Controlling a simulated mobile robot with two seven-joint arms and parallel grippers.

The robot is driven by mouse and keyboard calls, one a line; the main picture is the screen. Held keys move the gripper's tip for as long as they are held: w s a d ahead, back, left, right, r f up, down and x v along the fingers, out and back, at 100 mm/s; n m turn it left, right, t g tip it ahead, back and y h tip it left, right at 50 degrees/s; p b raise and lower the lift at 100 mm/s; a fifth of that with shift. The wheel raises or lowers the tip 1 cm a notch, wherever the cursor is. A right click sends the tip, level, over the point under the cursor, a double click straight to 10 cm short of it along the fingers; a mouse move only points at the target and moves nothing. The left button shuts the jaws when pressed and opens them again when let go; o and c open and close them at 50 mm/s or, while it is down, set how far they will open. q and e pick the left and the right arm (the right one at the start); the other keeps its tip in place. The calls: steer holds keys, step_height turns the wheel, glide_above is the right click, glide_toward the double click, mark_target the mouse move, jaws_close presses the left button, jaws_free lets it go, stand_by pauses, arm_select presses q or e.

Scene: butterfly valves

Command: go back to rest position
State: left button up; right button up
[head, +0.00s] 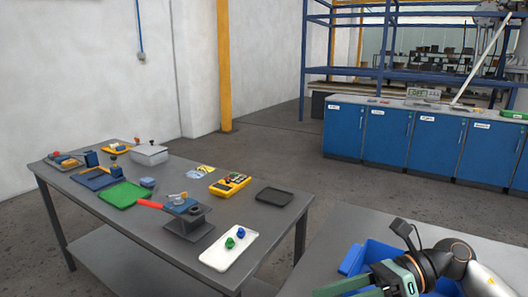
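My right gripper (345,287) comes in from the right at the bottom edge, beside the blue bin (352,259) on the near right table. Its green and dark parts show, but the frame edge cuts it off, so I cannot tell whether it is open or shut. My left gripper is out of view. On the left table, a blue valve-like part (181,206) with a red lever (149,204) sits on a dark grey stand (188,222). No gripper touches it.
The left grey table (150,240) also holds a green tray (124,194), a yellow device (230,184), a black tray (273,196) and a white tray (222,254) with green and blue pieces. Blue cabinets (386,137) stand behind. Open floor lies between.

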steer(key=w+f+m+t+h+p, duration=0.15)
steer(key=f+m+t, duration=0.35)
steer(key=m+t, duration=0.7)
steer(key=w+f+m+t+h, duration=0.25)
steer(key=f+m+t, duration=0.3)
steer(key=m, duration=1.35)
steer(key=s+d+f+m+g+h, duration=0.2)
steer(key=s+f+m, duration=0.6)
steer(key=f, duration=0.4)
steer(key=s+d+f+m+g+h+p, duration=0.1)
steer(key=s+d+f+m+g+h, duration=0.2)
steer(key=s+f+m+g+h, duration=0.2)
steer(key=s+f+m+h, duration=0.1)
steer(key=s+f+m, duration=0.2)
steer(key=f, duration=0.4)
steer(key=shift+s+d+m+h, duration=0.2)
steer(key=shift+s+m+h, duration=0.15)
steer(key=shift+s, duration=0.25)
